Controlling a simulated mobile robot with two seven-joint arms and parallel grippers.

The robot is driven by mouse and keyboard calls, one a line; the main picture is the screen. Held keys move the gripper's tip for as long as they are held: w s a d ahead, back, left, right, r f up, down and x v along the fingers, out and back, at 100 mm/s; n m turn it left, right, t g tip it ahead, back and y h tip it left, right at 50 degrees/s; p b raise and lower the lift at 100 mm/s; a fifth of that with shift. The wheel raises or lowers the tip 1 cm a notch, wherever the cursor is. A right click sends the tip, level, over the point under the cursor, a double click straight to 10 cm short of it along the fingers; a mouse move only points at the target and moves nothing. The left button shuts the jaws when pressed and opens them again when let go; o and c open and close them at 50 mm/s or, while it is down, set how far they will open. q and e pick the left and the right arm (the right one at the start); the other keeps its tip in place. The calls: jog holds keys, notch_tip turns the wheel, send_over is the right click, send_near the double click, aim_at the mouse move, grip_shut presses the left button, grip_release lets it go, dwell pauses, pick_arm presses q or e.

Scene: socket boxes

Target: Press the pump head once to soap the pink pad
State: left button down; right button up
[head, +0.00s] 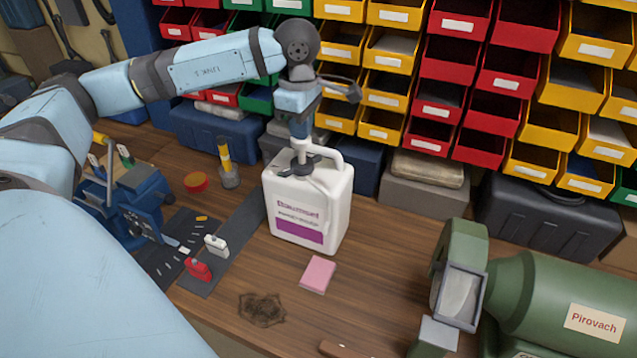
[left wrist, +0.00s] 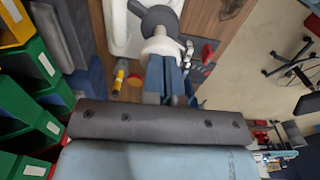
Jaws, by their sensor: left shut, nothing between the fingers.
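A white jug-shaped bottle (head: 318,200) with a purple label and a side handle stands upright on the wooden bench. Its white pump head (head: 300,145) rises from a dark collar (head: 303,166). My left gripper (head: 299,130) points down right over the pump head, fingers shut and empty. In the left wrist view the shut fingertips (left wrist: 163,60) meet or nearly meet the white pump head (left wrist: 161,45); I cannot tell if they touch. The pink pad (head: 318,274) lies flat on the bench in front of the bottle, apart from it. My right gripper is out of view.
A green machine (head: 540,290) fills the right front. A blue vise (head: 135,205), a dark mat (head: 225,240) and small red and white items lie left. A dark stain (head: 262,309) marks the front. Red and yellow bins (head: 450,70) line the back.

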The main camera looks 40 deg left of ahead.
pick_arm(q)
jog(key=shift+f+b, duration=0.4)
jog(key=shift+f, duration=0.2)
jog(key=shift+r+p, duration=1.25)
jog(key=shift+r, duration=1.05)
notch_tip(320, 180, up, 6)
jog(key=p, duration=0.3)
